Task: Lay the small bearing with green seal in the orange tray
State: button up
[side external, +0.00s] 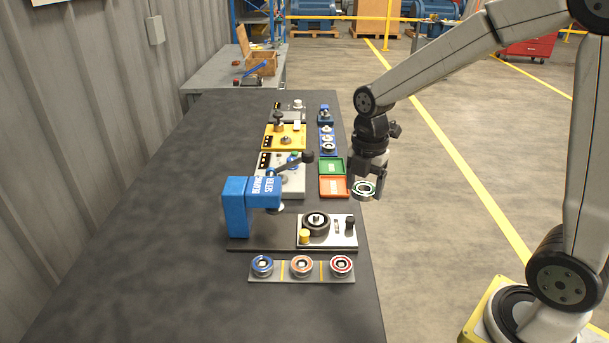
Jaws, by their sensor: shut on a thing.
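The small bearing with green seal (364,188) is a silver ring with a green band inside. My gripper (366,182) is shut on it and holds it in the air, just right of the orange tray in the picture. The orange tray (333,187) lies near the right edge of the dark bench, with its open top showing and nothing visible in it. The bearing appears apart from the tray; its exact height above the bench is hard to tell.
A green tray (332,167) adjoins the orange one at the back. A blue bearing setter (252,194) stands left of centre. A grey rack (292,278) with blue, orange and red bearings lies in front. Fixtures line the back. The bench's left side is clear.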

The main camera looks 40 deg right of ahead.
jog(key=w+d+f, duration=0.3)
jog(key=w+d, duration=0.2)
jog(key=d, duration=0.2)
jog(key=w+d+f, duration=0.4)
jog(key=w+d, duration=0.1)
jog(key=d, duration=0.3)
jog(key=shift+w, duration=0.3)
jog(key=shift+w+d, duration=0.1)
send_over(334, 188)
jog(key=shift+f, duration=4.55)
jog(key=shift+d+f, duration=0.1)
jog(key=shift+f, duration=0.05)
